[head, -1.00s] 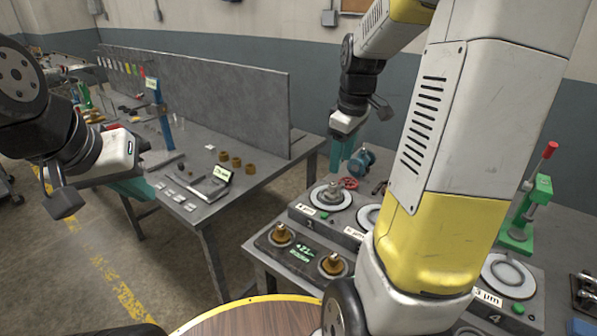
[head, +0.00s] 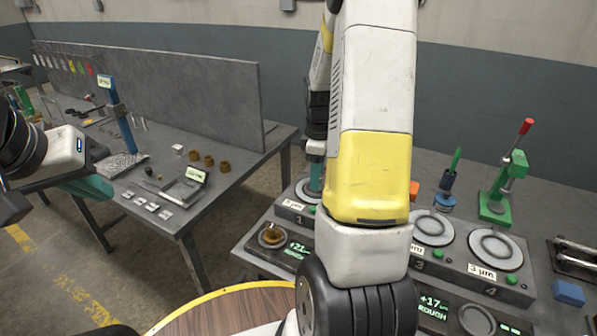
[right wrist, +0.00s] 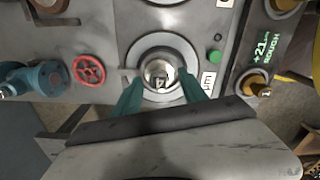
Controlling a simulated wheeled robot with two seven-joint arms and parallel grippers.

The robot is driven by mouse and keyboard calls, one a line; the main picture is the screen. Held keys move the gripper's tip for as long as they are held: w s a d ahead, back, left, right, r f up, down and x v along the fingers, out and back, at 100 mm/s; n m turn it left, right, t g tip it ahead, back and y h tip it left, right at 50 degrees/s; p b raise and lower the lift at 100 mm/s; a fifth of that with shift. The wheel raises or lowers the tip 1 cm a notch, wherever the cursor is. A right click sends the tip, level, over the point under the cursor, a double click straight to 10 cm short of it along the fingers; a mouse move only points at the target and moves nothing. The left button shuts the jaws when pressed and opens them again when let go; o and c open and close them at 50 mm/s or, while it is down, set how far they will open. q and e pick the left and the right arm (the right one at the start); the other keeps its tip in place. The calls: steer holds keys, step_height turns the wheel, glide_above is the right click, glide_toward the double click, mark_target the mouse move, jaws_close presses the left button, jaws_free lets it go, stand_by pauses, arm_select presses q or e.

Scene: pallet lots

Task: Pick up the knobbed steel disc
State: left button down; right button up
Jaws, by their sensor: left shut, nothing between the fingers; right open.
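The knobbed steel disc (right wrist: 161,73) is a shiny round piece on the first round station, seen from above in the right wrist view. My right gripper (right wrist: 158,93) is open, with its teal fingers on either side of the disc's near part. I cannot tell whether they touch it. In the head view the right gripper's teal finger (head: 316,176) is over the first station (head: 303,191), and my arm hides most of the disc. My left gripper (head: 92,187) is shut and empty at the left, in front of the left table.
A red handwheel (right wrist: 89,69) and a blue-teal fitting (right wrist: 42,78) lie beside the station. A brass-knobbed piece (head: 271,235) sits on the front panel. Other round stations (head: 434,228) and a green press (head: 500,190) stand to the right.

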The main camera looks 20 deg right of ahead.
steer(key=shift+f, duration=0.35)
jaws_close()
steer(key=shift+r, duration=0.15)
steer(key=shift+r, duration=0.55)
step_height(320, 180, up, 2)
steer(key=shift+r, duration=0.1)
steer(key=s+a+r, duration=0.1)
steer(key=s+a, duration=0.1)
steer(key=s, duration=1.4)
steer(key=shift+r, duration=0.25)
